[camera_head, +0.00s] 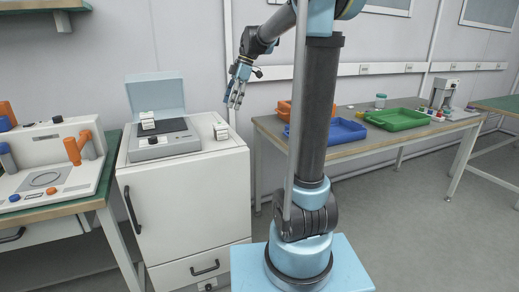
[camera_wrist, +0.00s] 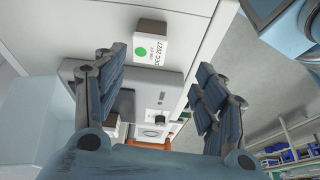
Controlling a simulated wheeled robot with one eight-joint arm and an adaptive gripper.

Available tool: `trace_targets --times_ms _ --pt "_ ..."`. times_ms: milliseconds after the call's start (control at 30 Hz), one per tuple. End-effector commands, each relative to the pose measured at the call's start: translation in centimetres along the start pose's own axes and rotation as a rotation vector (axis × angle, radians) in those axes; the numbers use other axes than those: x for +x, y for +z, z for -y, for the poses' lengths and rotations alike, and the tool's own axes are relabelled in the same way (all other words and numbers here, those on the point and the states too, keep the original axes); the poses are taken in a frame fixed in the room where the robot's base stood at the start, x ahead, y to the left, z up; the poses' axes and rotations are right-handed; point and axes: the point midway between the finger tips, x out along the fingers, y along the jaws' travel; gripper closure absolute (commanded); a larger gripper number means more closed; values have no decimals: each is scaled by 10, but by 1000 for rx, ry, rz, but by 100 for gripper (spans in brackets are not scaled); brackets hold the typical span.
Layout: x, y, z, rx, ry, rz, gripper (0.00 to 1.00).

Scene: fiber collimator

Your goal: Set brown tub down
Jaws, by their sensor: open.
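A small tub (camera_wrist: 151,45) with a brown part and a white "USE BY DEC 2027" label with a green dot stands on the white cabinet top. In the head view it appears to be the small pale block (camera_head: 220,131) at the cabinet's right edge. My gripper (camera_head: 235,99) hangs above and to the right of the cabinet, fingers spread. In the wrist view my open gripper (camera_wrist: 158,95) has nothing between its fingers, and the tub shows beyond them, not touching. A second similar container (camera_head: 147,120) sits on the grey device.
The grey device (camera_head: 165,140) with a raised pale-blue lid (camera_head: 155,93) takes up most of the cabinet top (camera_head: 205,131). A bench with orange fittings (camera_head: 72,150) stands left. A right-hand table holds blue (camera_head: 340,132) and green (camera_head: 396,119) trays.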

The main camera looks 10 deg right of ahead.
Motion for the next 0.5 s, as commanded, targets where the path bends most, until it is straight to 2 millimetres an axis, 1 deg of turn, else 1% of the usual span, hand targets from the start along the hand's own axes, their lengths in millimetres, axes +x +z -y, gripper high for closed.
trace_targets --times_ms 33,267,500 --pt "1 5 14 48 8 10 35" --pt "13 33 81 352 66 68 35" --pt "36 64 150 670 146 115 35"
